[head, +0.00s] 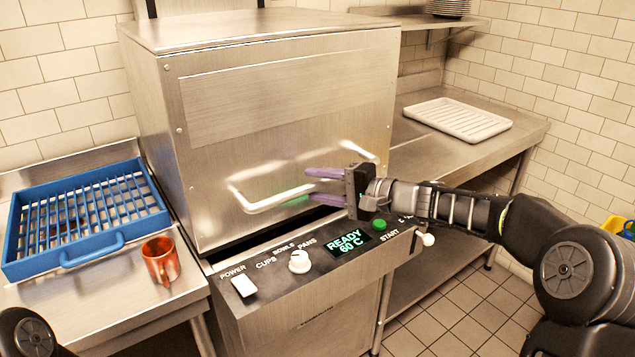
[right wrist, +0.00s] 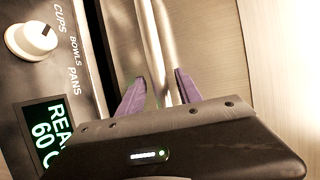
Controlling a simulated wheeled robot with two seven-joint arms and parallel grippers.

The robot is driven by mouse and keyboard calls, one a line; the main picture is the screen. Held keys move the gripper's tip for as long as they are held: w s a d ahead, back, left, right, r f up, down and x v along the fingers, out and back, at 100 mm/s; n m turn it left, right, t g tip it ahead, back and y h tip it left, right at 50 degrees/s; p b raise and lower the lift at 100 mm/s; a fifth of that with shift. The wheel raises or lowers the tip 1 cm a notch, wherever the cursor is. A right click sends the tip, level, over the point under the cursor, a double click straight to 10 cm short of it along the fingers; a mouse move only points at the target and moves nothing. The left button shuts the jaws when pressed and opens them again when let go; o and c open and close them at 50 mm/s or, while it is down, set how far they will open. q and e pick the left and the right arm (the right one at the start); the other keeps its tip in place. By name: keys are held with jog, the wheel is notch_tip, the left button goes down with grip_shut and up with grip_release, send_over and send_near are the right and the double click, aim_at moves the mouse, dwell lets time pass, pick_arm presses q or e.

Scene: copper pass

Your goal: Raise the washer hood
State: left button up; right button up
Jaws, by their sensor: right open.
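The washer hood (head: 280,110) is a large steel box, and its lower edge sits just above the control panel with a dark gap along it. Its handle (head: 268,199) is a pale horizontal bar across the lower front. My right gripper (head: 310,187) is at the right part of the handle, with its purple fingers open and pointing left. In the right wrist view the handle bar (right wrist: 158,50) runs between the two open fingers (right wrist: 160,92), with no clear grip on it. The panel display (head: 349,241) reads READY 60 C. My left gripper is not in view.
A blue rack (head: 122,240) and a copper mug (head: 161,261) are on the left counter. A white tray (head: 457,119) lies on the right counter. The panel has a white knob (head: 299,262) and a green start button (head: 379,224) below the hood.

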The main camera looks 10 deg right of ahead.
jog(key=shift+w+a, duration=0.2)
grip_shut()
dwell(0.4)
dwell(1.0)
